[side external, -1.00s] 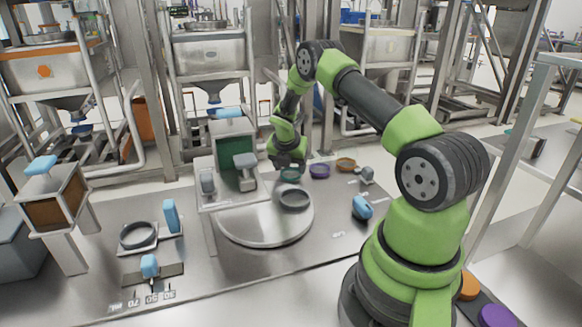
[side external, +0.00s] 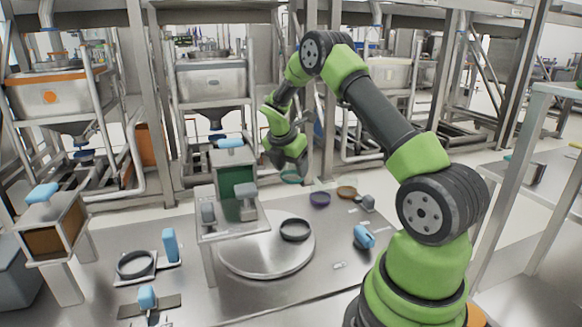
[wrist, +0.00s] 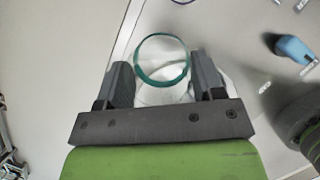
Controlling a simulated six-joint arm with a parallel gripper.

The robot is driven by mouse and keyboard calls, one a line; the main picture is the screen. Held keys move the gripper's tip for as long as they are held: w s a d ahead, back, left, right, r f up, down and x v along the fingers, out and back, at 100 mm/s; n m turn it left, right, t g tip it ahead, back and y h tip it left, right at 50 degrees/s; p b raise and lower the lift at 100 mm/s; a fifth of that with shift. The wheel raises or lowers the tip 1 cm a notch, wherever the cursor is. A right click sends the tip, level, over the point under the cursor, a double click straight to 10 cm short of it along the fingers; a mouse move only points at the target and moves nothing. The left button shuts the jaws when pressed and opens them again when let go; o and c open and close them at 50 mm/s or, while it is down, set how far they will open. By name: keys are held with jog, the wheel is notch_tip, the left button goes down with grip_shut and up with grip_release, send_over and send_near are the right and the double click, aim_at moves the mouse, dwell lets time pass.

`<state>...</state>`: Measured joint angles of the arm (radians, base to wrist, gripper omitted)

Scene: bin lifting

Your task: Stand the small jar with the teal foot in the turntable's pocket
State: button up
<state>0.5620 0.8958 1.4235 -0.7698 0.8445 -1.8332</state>
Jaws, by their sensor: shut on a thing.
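The small clear jar with the teal foot (side external: 291,180) hangs in the air above the back of the steel table. My gripper (side external: 290,166) is shut on it. In the wrist view the teal ring (wrist: 162,84) shows between the two fingers of my gripper (wrist: 163,82), and the jar's clear wall is hard to make out. The turntable (side external: 250,258) is a pale round disc on the table, lower and nearer than the jar. Its pocket (side external: 295,230), a dark ring, lies toward the disc's right rear. It looks empty.
A purple-footed jar (side external: 320,199) and an orange-footed jar (side external: 347,192) stand right of the held jar. A steel stand with a green-fronted box (side external: 237,181) is left of the turntable. A blue-handled part (side external: 363,237) lies to the right.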

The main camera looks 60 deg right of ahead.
jog(key=s+a+m+g+y, duration=0.45)
jog(key=a+m, duration=0.55)
jog(key=m, duration=0.5)
jog(key=shift+t+h, duration=0.35)
jog(key=shift+s+d+f, duration=0.15)
jog(key=shift+f, duration=1.25)
jog(key=shift+s+d+f, duration=0.1)
jog(key=shift+s+f, duration=0.05)
jog(key=shift+f, duration=1.2)
jog(key=shift+f, duration=0.85)
jog(key=shift+s+a+f, duration=0.15)
jog(key=shift+s+f, duration=0.05)
jog(key=shift+f, duration=0.1)
jog(key=shift+n, duration=0.3)
jog(key=o, duration=1.2)
jog(key=shift+r, duration=0.1)
